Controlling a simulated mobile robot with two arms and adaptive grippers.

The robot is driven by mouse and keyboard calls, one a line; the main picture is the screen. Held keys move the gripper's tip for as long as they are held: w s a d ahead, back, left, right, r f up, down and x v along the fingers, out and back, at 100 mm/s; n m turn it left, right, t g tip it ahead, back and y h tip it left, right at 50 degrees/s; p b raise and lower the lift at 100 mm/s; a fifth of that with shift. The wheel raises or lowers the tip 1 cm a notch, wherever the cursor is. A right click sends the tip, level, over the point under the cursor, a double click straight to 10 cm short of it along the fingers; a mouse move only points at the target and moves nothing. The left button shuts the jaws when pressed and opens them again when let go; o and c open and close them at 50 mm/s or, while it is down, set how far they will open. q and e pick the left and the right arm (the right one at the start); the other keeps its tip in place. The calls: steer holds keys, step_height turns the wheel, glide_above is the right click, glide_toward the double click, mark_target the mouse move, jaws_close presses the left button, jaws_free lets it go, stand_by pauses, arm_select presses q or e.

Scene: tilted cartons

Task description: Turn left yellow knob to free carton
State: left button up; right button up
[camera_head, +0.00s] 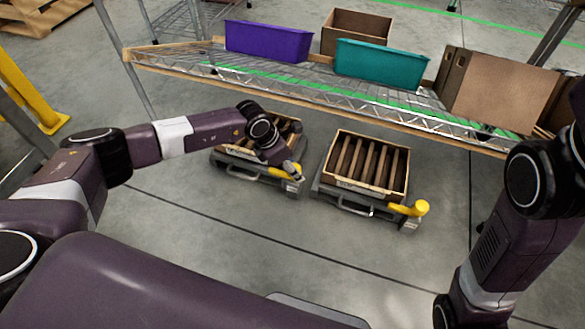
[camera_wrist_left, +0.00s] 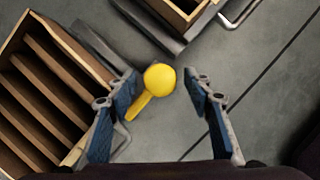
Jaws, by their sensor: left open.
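The left yellow knob (camera_wrist_left: 159,78) has a round head and a short arm. It lies between the spread blue-padded fingers of my left gripper (camera_wrist_left: 163,92), with a visible gap to the right finger; whether the left finger touches it is unclear. In the head view the left gripper (camera_head: 294,172) is at the knob (camera_head: 279,166), beside the left carton's front right corner. The left carton (camera_head: 236,154), brown with slats inside, sits on a dark base, partly hidden by my arm. In the wrist view it fills the left side (camera_wrist_left: 62,45). My right gripper is out of view.
A second slatted carton (camera_head: 352,185) with its own yellow knob (camera_head: 420,208) stands to the right. A wire shelf (camera_head: 300,80) behind holds a purple bin (camera_head: 268,41), a teal bin (camera_head: 378,64) and brown boxes (camera_head: 500,88). The floor in front is clear.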

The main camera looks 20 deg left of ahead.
arm_select(q)
steer(key=shift+c, duration=0.2)
jaws_close()
stand_by(0.3)
